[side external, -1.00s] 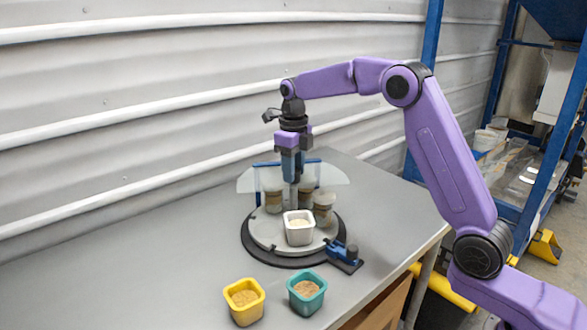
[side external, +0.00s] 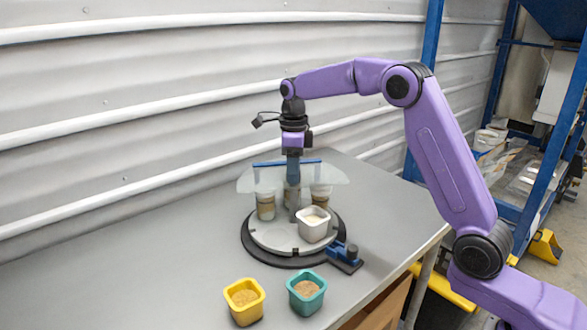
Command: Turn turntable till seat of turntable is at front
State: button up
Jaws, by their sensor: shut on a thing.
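The turntable (side external: 272,240) is a light grey disc on a dark round base on the table. My gripper (side external: 293,186) points straight down over its middle and is shut on the upright grey post (side external: 294,208) at the centre. A white square cup (side external: 313,225) with pale contents sits on the disc at the right front. Three jars with brown contents stand farther back: a left jar (side external: 266,206), a middle one partly hidden by my gripper, and a right jar (side external: 320,194). The disc's front left part is bare; I cannot make out a marked seat there.
A clear shield (side external: 248,180) with a blue top bar (side external: 268,164) stands over the back of the turntable. A blue block with a dark knob (side external: 345,256) sits at its front right edge. Yellow (side external: 244,310) and teal (side external: 307,303) cups stand in front. The table's left is free.

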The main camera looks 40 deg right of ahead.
jog(key=n, duration=0.4)
jog(key=shift+n, duration=2.3)
jog(key=o, duration=0.7)
jog(key=shift+r, duration=0.1)
jog(key=shift+r, duration=3.4)
